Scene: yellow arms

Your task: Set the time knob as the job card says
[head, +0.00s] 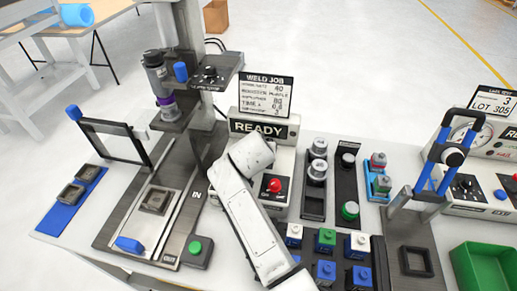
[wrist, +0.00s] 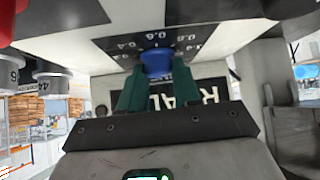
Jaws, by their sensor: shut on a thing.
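My gripper (wrist: 158,80) is shut on a blue knob (wrist: 158,62), with its green fingers on both sides of it. The knob sits on a dark dial plate (wrist: 125,45) with white marks that look like 0.4, 0.6 and 0.8. The knob's pointer cannot be made out. In the head view my white arm covers the knob and gripper at the welder's front panel (head: 287,160). The WELD JOB card (head: 265,95) stands above the READY display (head: 258,127). Its lines include 40, purple, 80 and a time value too small to read surely.
A red button (head: 274,185) is on the panel right of my arm. Several coloured blocks (head: 326,240) stand in front right. A welding stand (head: 185,90) rises at left, and a blue-handled clamp (head: 440,160) and a green bin (head: 485,262) are at right.

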